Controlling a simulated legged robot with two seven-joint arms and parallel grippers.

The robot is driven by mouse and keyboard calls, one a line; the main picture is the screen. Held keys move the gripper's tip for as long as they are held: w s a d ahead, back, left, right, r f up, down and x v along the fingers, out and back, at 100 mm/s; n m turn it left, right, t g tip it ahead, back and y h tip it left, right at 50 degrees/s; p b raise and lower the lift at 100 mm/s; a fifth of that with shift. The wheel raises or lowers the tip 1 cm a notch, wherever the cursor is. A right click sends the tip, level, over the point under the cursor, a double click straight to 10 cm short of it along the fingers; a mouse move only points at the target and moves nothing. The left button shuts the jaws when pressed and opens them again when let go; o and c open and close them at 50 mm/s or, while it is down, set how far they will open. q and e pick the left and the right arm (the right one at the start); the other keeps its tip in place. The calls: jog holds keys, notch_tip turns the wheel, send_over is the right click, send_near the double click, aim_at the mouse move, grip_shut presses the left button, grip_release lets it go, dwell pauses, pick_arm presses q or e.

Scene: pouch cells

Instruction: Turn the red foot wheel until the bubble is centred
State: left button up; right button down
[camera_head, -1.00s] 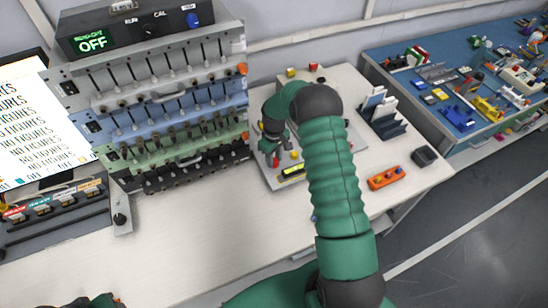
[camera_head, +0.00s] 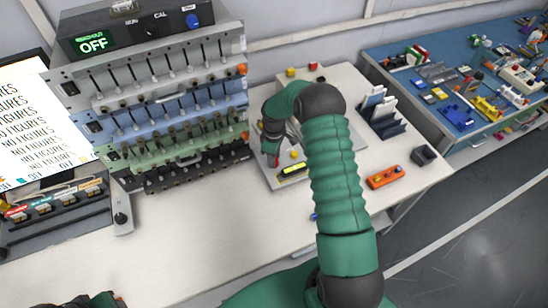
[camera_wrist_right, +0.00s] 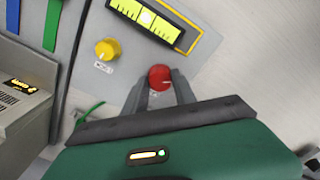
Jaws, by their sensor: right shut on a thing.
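The red foot wheel (camera_wrist_right: 159,77) is a small round knob with a pale mark, on a grey plate (camera_wrist_right: 80,65). My right gripper (camera_wrist_right: 160,86) has one finger on each side of the wheel and is shut on it. In the head view the right gripper (camera_head: 273,157) reaches down at the plate's left part, largely hidden by my arm. The yellow-green level vial (camera_wrist_right: 155,18) lies beside the wheel; it also shows in the head view (camera_head: 293,170). A pale bubble (camera_wrist_right: 147,17) shows near the vial's middle marks. My left gripper is not in view.
A yellow knob (camera_wrist_right: 106,49) sits on the same plate close to the wheel. A rack of switches (camera_head: 170,110) stands left of the plate. An orange block (camera_head: 386,177) and dark box (camera_head: 424,155) lie to the right.

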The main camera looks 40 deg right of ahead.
jog(key=shift+w+r, duration=0.15)
jog(key=shift+w, duration=0.1)
jog(key=c, duration=1.2)
grip_release()
jog(key=shift+o, duration=0.9)
jog(key=shift+f, duration=0.2)
jog(key=shift+s, duration=0.1)
notch_tip(320, 180, up, 17)
jog(key=shift+b, duration=0.35)
jog(key=shift+f, duration=0.1)
